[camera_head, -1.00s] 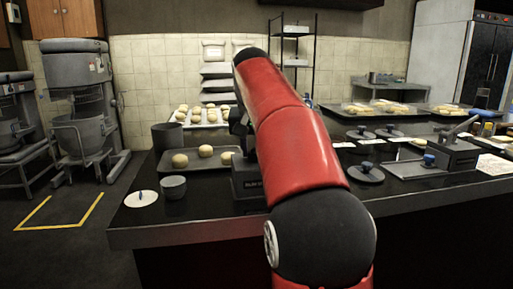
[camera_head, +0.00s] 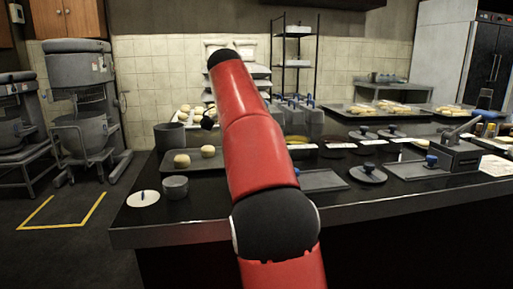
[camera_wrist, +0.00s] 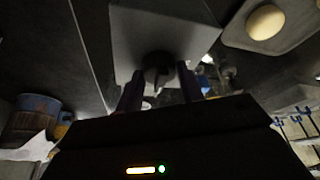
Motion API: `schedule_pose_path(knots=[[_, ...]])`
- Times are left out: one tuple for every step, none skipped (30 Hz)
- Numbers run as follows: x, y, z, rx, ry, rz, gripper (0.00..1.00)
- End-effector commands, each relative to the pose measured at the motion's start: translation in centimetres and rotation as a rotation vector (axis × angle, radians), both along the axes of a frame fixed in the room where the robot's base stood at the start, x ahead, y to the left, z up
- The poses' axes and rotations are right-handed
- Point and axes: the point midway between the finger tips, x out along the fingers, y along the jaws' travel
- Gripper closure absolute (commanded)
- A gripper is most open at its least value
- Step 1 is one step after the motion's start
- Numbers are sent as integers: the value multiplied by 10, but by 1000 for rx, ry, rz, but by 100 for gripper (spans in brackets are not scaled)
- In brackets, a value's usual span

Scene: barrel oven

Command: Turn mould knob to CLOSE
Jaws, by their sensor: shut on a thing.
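In the wrist view a small dark knob (camera_wrist: 158,73) sits on the face of a pale grey box (camera_wrist: 185,35). My gripper (camera_wrist: 159,88) has its two dark fingers on either side of the knob, shut on it. The knob's markings and pointer are too dark to read. In the head view my red arm reaches over the counter and hides the gripper, the knob and most or all of the box.
A tray with dough balls (camera_head: 181,160) lies left of my arm, with a grey cup (camera_head: 175,187) and white disc (camera_head: 143,198) in front. A lever press (camera_head: 456,155), blue-knobbed lids (camera_head: 367,174) and trays (camera_head: 322,181) stand right. The counter's front edge (camera_head: 380,208) runs below.

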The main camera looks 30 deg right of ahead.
Motion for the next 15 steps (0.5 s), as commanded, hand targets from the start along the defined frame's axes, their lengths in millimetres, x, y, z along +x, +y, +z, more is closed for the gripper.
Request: schedule_pose_path(knots=[[1,0,0,-1,-1,-17,85],[1,0,0,-1,0,-28,85],[1,0,0,0,0,-41,85],[1,0,0,0,0,-49,85],[1,0,0,0,0,-55,86],[1,0,0,0,0,-64,86],[1,0,0,0,-1,-69,86],[1,0,0,0,-1,-73,86],[1,0,0,0,-1,-79,86],[1,0,0,0,-1,-81,85],[1,0,0,0,-1,-83,85],[1,0,0,0,0,-84,85],[1,0,0,0,-1,-85,85],[1,0,0,0,0,-87,85],[1,0,0,0,0,-87,85]])
